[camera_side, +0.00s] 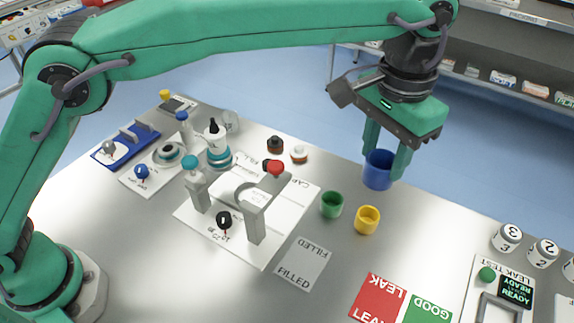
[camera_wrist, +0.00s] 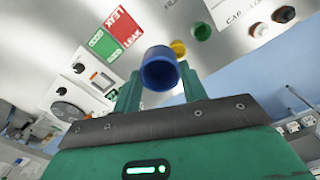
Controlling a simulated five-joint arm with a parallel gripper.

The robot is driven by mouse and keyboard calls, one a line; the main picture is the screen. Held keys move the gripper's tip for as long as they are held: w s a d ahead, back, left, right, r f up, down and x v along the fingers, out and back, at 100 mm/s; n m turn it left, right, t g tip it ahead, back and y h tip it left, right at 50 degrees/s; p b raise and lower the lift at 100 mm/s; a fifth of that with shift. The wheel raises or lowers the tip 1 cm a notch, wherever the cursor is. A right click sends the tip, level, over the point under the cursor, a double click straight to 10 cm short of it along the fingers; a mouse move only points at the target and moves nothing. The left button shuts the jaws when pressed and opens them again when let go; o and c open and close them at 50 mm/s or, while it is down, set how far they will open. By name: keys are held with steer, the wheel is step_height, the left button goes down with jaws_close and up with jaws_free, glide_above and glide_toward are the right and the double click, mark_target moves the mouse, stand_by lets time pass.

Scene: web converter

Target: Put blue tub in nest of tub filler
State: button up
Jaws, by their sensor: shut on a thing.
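The blue tub (camera_side: 378,170) is between the two green fingers of my gripper (camera_side: 386,160), near the table's back edge. My gripper is shut on it. In the wrist view the blue tub (camera_wrist: 159,70) shows its open mouth between the fingertips (camera_wrist: 158,85). The tub filler (camera_side: 240,200) stands left of the gripper, a white base plate with grey posts, a teal cap, a red knob and a black knob. A grey curved holder (camera_side: 247,193) shows on it, partly hidden by the front post; I cannot tell if this is the nest.
A green tub (camera_side: 332,204) and a yellow tub (camera_side: 367,220) stand between the blue tub and the filler. A FILLED card (camera_side: 302,264) and red LEAK (camera_side: 378,298) and green GOOD (camera_side: 428,310) pads lie in front. Dark and white caps (camera_side: 276,145) sit behind the filler.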

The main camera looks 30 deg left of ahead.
steer(key=a+n, duration=1.8)
steer(key=a, duration=0.8)
steer(key=shift+w+a+f, duration=0.1)
steer(key=shift+f, duration=5.25)
steer(key=shift+w+a+f, duration=0.1)
steer(key=shift+f, duration=5.2)
steer(key=shift+f, duration=0.1)
steer(key=o, duration=0.9)
step_height(320, 180, up, 12)
